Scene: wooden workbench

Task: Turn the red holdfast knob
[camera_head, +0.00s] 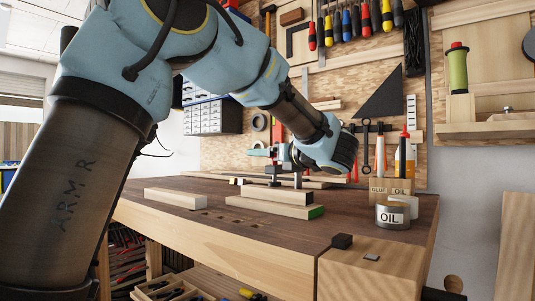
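My arm reaches across the bench, and its wrist is bent over the wooden blocks at the bench's middle. My gripper (285,180) is small and dark below the wrist, just above the long wooden block with a green end (290,208). Dark metal parts crowd together there, and I cannot separate the fingers from the holdfast with certainty. I cannot clearly make out the red holdfast knob. A small upright red piece (277,131) shows left of my wrist, but I cannot tell whether it belongs to the holdfast or to the tools behind.
The wooden workbench (190,222) has a loose pale block (175,198) at left. A grey oil tin (392,216) and a wooden holder (391,187) of bottles stand at right. Tools hang on the back wall.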

